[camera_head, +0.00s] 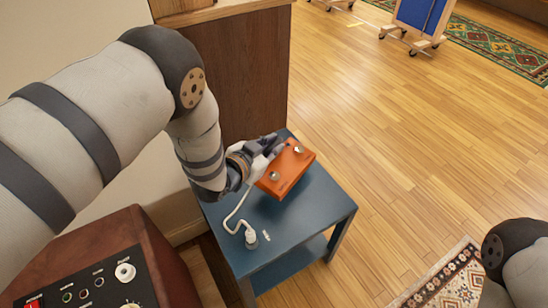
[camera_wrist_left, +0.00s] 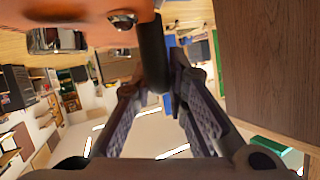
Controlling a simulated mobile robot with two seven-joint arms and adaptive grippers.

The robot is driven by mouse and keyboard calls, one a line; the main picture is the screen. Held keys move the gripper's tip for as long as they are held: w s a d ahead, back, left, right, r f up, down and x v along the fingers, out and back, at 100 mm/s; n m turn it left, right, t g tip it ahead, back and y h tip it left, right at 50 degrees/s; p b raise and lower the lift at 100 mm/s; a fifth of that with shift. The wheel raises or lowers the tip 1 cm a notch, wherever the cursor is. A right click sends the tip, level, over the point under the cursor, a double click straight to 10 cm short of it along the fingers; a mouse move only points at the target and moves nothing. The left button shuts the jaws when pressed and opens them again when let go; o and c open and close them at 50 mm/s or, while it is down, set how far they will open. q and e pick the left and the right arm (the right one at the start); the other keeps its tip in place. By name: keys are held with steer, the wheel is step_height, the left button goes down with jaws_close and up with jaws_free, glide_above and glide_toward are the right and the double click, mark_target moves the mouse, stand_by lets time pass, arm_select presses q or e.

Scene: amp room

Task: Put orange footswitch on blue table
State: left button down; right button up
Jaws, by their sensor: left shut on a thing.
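The orange footswitch (camera_head: 289,180) has two silver knobs on top and is tilted above the blue table (camera_head: 325,205). It appears raised, though its underside is hidden and I cannot tell whether a corner touches the top. My left gripper (camera_head: 272,147) is shut on its far left side. In the left wrist view the orange body (camera_wrist_left: 70,14) fills the top edge, with a dark part reaching between my fingers (camera_wrist_left: 160,85). My right gripper is out of view; only part of that arm shows at lower right.
A white cord with a plug (camera_head: 251,238) lies on the table's near left part. A brown cabinet (camera_head: 240,75) stands directly behind the table. A reddish amp (camera_head: 115,260) with knobs is at lower left. Open wood floor lies to the right, with a patterned rug (camera_head: 450,278).

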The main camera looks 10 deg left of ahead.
arm_select(q)
steer(key=shift+w+f, duration=0.35)
steer(key=f, duration=0.1)
steer(key=f+b, duration=0.1)
steer(key=f, duration=0.1)
steer(key=shift+w+f, duration=0.25)
steer(key=shift+f, duration=0.05)
steer(key=shift+r, duration=0.1)
steer(key=c, duration=1.6)
jaws_free()
steer(key=shift+s+r, duration=0.1)
steer(key=shift+s, duration=0.15)
steer(key=p+v, duration=0.3)
steer(key=v, duration=0.8)
steer(key=shift+s, duration=0.3)
